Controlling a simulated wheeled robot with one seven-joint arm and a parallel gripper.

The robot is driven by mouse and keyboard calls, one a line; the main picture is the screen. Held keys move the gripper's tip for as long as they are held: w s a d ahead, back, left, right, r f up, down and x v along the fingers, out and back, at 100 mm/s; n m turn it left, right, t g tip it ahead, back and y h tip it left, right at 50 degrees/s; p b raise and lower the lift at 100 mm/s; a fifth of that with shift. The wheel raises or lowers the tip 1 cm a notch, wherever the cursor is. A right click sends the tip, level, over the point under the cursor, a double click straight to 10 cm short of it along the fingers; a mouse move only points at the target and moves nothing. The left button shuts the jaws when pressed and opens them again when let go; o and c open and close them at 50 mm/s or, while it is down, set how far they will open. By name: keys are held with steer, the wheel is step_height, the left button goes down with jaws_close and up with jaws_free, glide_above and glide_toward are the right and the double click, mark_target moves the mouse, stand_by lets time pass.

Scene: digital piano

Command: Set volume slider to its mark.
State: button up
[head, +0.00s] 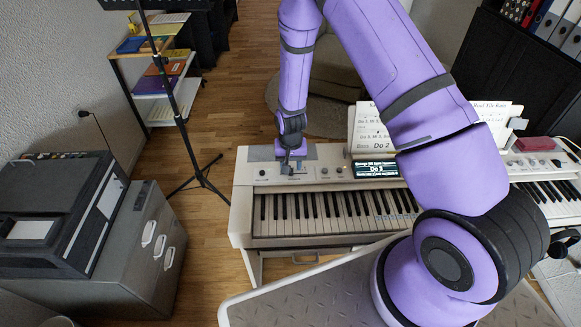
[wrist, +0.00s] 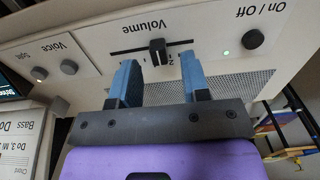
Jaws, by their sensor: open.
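The volume slider knob (wrist: 158,52) is a small black block with a light line on a dark slot, under the upside-down word "Volume" in the wrist view. It sits a little right of the slot's middle there. A partly hidden digit shows beside it; I cannot make out which mark is the target. My gripper (wrist: 159,72) is open, with its two blue fingers on either side of and just short of the knob in the picture. I cannot tell whether they touch the panel. In the head view my gripper (head: 291,163) is over the piano's (head: 241,205) left end and hides the slider.
The On/Off button (wrist: 253,39) with a lit green light lies right of the slider in the wrist view; the Voice knob (wrist: 69,67) and Split knob (wrist: 39,73) lie left. The lit display (head: 375,169) and sheet music (head: 368,130) stand right of my gripper in the head view.

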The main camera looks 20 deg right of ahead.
steer(key=shift+f, duration=0.8)
jaws_close()
steer(key=shift+s+d, duration=0.25)
steer(key=shift+d, duration=0.45)
steer(key=shift+s+d, duration=0.25)
steer(key=shift+d, duration=0.45)
jaws_free()
steer(key=shift+r, duration=0.15)
